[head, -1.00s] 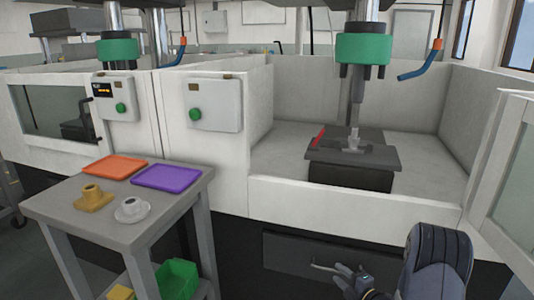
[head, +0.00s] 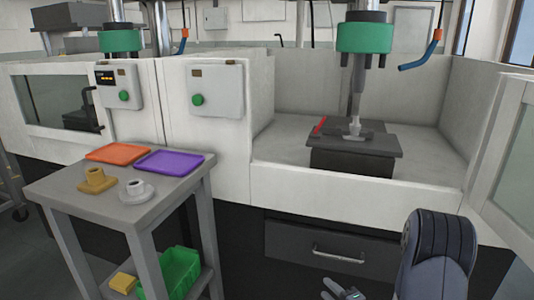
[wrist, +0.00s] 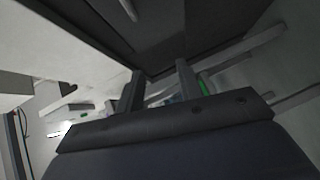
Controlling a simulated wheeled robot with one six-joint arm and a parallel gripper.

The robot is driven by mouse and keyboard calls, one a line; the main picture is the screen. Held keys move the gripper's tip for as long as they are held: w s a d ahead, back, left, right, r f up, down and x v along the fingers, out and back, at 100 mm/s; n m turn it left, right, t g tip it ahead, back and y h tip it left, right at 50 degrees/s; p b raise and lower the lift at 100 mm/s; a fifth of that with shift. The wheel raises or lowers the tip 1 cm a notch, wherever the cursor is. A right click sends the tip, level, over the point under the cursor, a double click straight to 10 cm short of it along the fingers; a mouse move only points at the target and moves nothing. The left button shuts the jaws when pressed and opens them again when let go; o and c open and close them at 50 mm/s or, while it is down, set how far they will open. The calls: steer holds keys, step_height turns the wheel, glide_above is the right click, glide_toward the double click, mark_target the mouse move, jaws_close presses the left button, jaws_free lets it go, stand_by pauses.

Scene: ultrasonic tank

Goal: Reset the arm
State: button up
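My gripper (head: 335,290) shows only in part at the bottom edge of the head view, below the drawer handle (head: 339,254) and apart from it in the picture. My dark arm link (head: 440,250) rises at the lower right. In the wrist view, the two fingers of my gripper (wrist: 160,70) stand apart with nothing held between them. The grey drawer (head: 300,238) below the machine looks shut. The wrist view also shows the dark machine front and a bar-shaped handle (wrist: 129,9).
A grey cart (head: 130,218) on the left carries an orange tray (head: 117,152), a purple tray (head: 169,162), a tan part (head: 95,179) and a white part (head: 136,190). A green bin (head: 180,270) sits on its lower shelf. The machine's door (head: 510,165) stands open at right.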

steer(key=s+d+r+b, duration=0.1)
steer(key=s, duration=1.7)
steer(key=shift+s+d+r, duration=0.2)
steer(key=shift+s, duration=0.2)
